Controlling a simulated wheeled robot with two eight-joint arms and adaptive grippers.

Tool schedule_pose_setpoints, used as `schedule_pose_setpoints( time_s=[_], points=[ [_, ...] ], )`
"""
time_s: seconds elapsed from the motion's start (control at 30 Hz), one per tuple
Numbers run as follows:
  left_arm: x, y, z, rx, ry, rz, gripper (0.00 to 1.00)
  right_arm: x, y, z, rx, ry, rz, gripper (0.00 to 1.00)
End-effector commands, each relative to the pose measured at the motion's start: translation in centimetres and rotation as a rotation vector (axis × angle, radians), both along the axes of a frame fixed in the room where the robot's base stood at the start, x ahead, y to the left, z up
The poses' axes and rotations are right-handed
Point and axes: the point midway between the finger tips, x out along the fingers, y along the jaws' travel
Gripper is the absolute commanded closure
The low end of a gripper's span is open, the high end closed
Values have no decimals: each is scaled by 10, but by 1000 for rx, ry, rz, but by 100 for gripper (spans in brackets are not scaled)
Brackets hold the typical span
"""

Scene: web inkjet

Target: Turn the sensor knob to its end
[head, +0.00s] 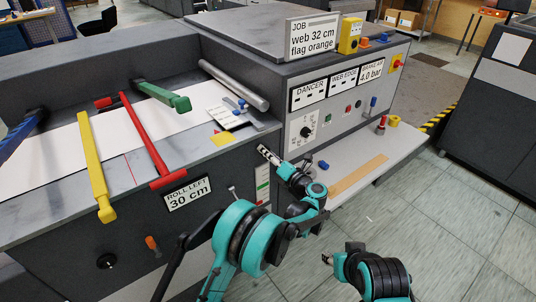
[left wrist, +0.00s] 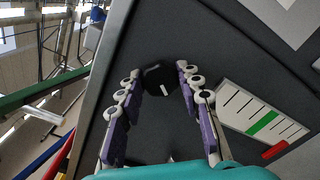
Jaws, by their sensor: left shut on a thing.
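The sensor knob (left wrist: 158,79), black with a white pointer mark, sits on the dark front panel in the left wrist view. My left gripper (left wrist: 158,84) is shut on it, one finger on each side. In the head view my left gripper (head: 268,156) reaches the machine's front panel and the knob is hidden there. A white scale (left wrist: 262,118) with black ticks, a green band and a red mark is beside the knob; it also shows in the head view (head: 262,184). My right gripper (head: 340,254) is empty, its fingers apart, above the floor.
A control panel (head: 335,110) with a dial and buttons stands right of my left gripper. A ledge (head: 400,147) juts out below it. The tiled floor at right is clear.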

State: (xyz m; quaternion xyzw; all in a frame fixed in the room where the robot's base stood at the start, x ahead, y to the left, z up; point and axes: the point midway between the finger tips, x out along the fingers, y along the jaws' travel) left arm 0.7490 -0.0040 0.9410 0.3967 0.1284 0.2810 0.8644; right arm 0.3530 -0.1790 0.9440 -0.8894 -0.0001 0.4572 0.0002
Motion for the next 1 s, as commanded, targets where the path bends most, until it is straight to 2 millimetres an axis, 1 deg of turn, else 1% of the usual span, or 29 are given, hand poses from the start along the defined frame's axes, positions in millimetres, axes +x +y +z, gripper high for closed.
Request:
schedule_pose_setpoints(
  time_s=[0.5,0.8,1.0],
  points=[
    [0,1,1,-368,-268,0,94,0,0,-2,0,0,0,60],
    [0,2,1,-499,-363,0,94,0,0,-2,0,0,0,60],
    [0,2,1,-538,-391,0,94,0,0,-2,0,0,0,60]
  ],
)
